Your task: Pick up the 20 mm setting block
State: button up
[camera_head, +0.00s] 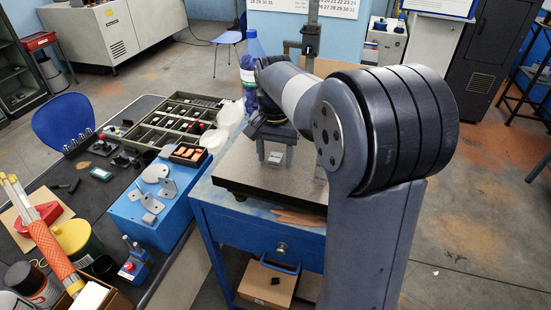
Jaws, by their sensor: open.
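My gripper (275,153) points down over the speckled granite plate (255,183) on the blue cabinet. Its two fingers are apart. A small pale block (275,158) shows between or just behind the fingertips, low over the plate. I cannot tell whether the fingers touch it. Another small pale piece (320,174) is at the right of the plate, partly hidden by my arm. No size marking is readable, so I cannot tell which is the 20 mm setting block. My arm hides the plate's right side.
A blue-capped bottle (249,62) stands behind the plate. White tubs (231,115) and a compartment tray (177,122) are to the left. A blue box with metal parts (150,215) stands close by at the left. The plate's front left is clear.

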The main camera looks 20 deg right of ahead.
jog(key=c, duration=1.1)
grip_shut()
